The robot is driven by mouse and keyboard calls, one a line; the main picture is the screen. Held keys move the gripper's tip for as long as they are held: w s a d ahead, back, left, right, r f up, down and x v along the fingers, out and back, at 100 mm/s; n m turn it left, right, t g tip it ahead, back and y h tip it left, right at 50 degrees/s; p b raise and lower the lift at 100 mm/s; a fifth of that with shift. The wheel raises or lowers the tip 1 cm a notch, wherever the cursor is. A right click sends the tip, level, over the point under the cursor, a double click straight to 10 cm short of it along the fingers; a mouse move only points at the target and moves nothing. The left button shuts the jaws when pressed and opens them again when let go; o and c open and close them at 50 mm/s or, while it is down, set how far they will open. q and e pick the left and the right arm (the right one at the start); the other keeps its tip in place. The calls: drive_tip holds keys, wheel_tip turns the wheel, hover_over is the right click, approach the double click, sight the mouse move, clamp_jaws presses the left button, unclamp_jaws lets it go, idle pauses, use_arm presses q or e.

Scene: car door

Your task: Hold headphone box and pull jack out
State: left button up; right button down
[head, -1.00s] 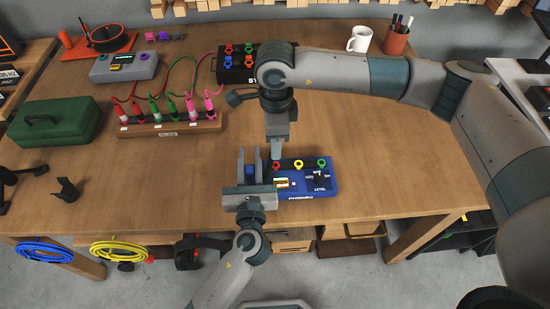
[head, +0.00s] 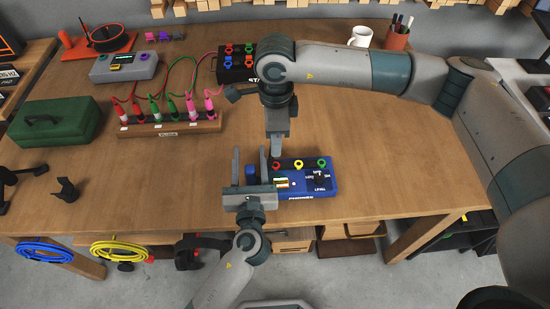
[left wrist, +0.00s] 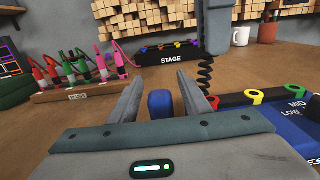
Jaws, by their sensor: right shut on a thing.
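The blue headphone box (head: 304,182), marked PHONES, lies on the bench with red, yellow and green ringed sockets and a level knob on top. Its right part also shows in the left wrist view (left wrist: 290,115). A blue upright piece (left wrist: 160,103) stands at its left end, between the fingers of my left gripper (head: 250,168). These fingers are apart, with a gap around the piece. My right gripper (head: 277,150) points down behind the box near the red socket and is shut. A black coiled cord (left wrist: 205,72) hangs by it. The jack itself is mostly hidden.
A wooden rack of plugs (head: 170,126) stands to the left, and a black STAGE box (head: 232,66) is behind. A green case (head: 55,124) lies far left. A white mug (head: 359,39) and pen cup (head: 397,40) are at the back. The bench right of the box is clear.

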use_arm(q)
drive_tip(key=s, duration=1.2)
idle(0.4)
use_arm(e)
drive_tip(key=shift+r+p, duration=4.9)
use_arm(q)
drive_tip(key=s+a+r, duration=0.1)
drive_tip(key=a+r, duration=0.2)
drive_tip(key=r, duration=0.6)
drive_tip(key=shift+s+a, duration=0.25)
drive_tip(key=shift+a, duration=0.1)
